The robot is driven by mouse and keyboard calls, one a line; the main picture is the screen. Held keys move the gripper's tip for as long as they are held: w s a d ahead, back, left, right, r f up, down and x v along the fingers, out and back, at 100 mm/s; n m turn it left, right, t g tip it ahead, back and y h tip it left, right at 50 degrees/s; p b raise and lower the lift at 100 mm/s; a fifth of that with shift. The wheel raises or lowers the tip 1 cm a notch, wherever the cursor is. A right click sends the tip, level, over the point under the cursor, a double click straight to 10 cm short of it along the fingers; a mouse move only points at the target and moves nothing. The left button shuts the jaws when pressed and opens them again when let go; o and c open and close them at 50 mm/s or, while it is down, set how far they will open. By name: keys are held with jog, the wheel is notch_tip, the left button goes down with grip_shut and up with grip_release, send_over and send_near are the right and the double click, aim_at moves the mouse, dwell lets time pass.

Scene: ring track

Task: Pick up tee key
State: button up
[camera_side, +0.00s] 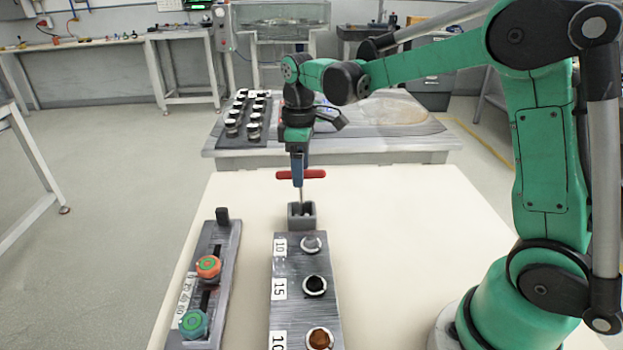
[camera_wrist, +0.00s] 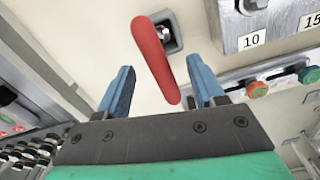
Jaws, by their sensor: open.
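The tee key has a red crossbar handle (camera_side: 314,174) and a thin metal shaft. It stands upright in a small grey holder (camera_side: 295,222) on the cream table. My gripper (camera_side: 298,182) points down at the handle from above, with a blue finger overlapping the bar in the side view. In the wrist view the red handle (camera_wrist: 154,55) lies lengthwise between the two spread blue fingers of my gripper (camera_wrist: 160,66), with a visible gap on each side. The grey holder (camera_wrist: 172,45) shows beside the handle there; the shaft is mostly hidden.
A grey panel (camera_side: 292,262) with round sockets and number labels lies in front of the holder. A slider panel (camera_side: 227,245) with an orange knob (camera_side: 208,266) and a green knob (camera_side: 194,324) is at left. A rack (camera_side: 242,117) of several capped pieces stands behind. The cream table is clear at right.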

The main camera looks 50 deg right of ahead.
send_over(302, 215)
jog(key=shift+w+d+f, duration=0.1)
jog(key=shift+f, duration=1.05)
jog(key=shift+w+d+f, duration=0.1)
jog(key=shift+f, duration=1)
grip_shut()
